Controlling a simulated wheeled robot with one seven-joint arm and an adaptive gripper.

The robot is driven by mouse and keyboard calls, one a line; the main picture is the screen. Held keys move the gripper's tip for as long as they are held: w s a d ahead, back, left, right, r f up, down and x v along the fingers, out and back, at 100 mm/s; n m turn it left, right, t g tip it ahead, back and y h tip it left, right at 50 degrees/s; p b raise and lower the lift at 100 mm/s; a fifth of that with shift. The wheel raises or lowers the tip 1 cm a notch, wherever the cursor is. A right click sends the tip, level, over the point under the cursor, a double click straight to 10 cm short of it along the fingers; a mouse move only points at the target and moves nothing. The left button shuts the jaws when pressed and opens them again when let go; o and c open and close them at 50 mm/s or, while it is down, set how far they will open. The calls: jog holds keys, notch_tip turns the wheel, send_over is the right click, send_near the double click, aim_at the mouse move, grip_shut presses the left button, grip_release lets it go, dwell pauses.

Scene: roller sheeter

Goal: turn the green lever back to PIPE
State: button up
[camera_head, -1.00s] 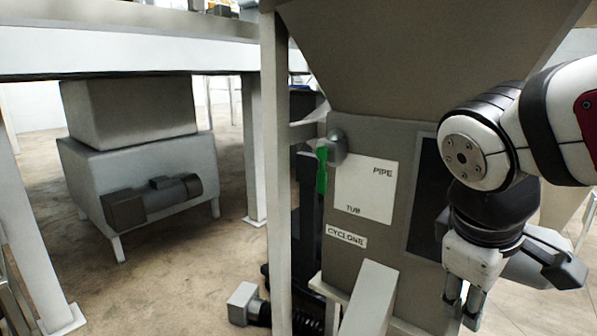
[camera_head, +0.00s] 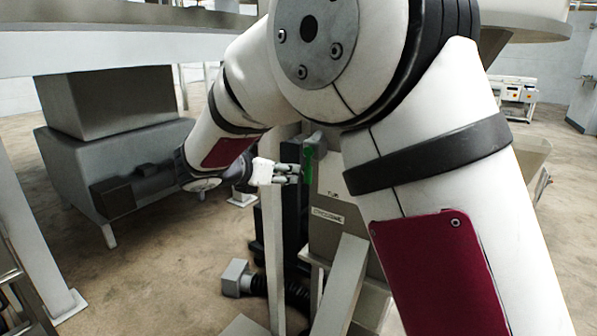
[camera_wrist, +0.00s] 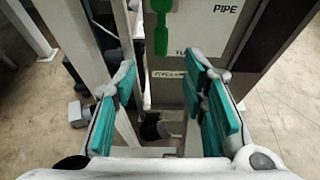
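The green lever (camera_head: 308,165) hangs downward on the side of the machine. In the wrist view the lever (camera_wrist: 161,28) shows at the top, beyond my fingers and left of the PIPE lettering. My gripper (camera_head: 292,174) is beside the lever in the head view, coming from the left. In the wrist view my gripper (camera_wrist: 163,90) is open, its two teal-padded fingers wide apart with nothing between them. The label plate (camera_wrist: 216,25) reads PIPE at its upper right; the lower lettering is partly cut by a finger. My arm hides most of the plate in the head view.
A pale upright post (camera_head: 273,240) stands close left of the lever. A CYCLONE label (camera_head: 327,215) is below it on the machine. A slanted beam (camera_head: 343,283) and a small motor (camera_head: 236,277) lie lower down. Open floor is at left.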

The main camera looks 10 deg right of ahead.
aim_at(307, 173)
jog(key=p+x, duration=0.1)
jog(key=x, duration=1.2)
jog(key=shift+w+d+f+p, duration=0.15)
jog(key=shift+d+p, duration=0.05)
jog(key=shift+p, duration=0.15)
grip_shut()
